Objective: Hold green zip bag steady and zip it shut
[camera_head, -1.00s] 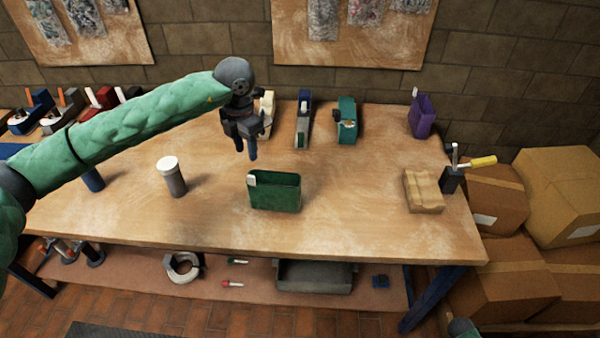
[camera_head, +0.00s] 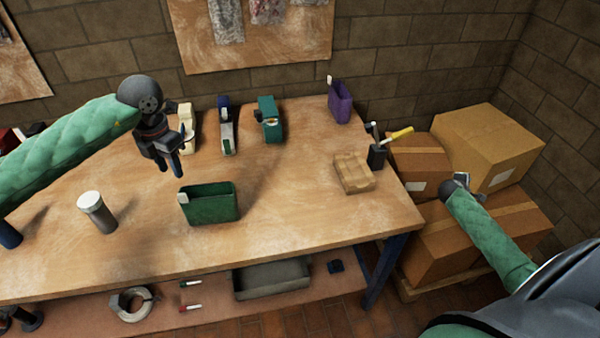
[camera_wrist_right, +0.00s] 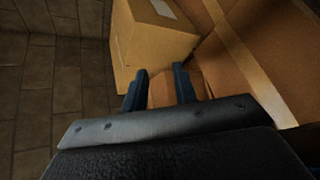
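The green zip bag (camera_head: 210,206) stands upright on the workbench (camera_head: 280,215) near its front edge, its top open. A white zip slider (camera_head: 184,198) sits at its top left corner. My left gripper (camera_head: 171,168) hangs above the bench, fingers pointing down with a gap between them, just behind and left of the bag, apart from it and empty. My right gripper (camera_head: 464,182) is out to the right of the bench, in front of the cardboard boxes. The right wrist view shows its two fingers (camera_wrist_right: 160,88) spread apart with nothing between them.
A purple bag (camera_head: 341,102) stands at the back right. A beige block (camera_head: 352,173) and a dark tool holder (camera_head: 377,155) are near the right edge. A white-capped canister (camera_head: 97,211) stands left of the green bag. Cardboard boxes (camera_head: 487,150) fill the right side.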

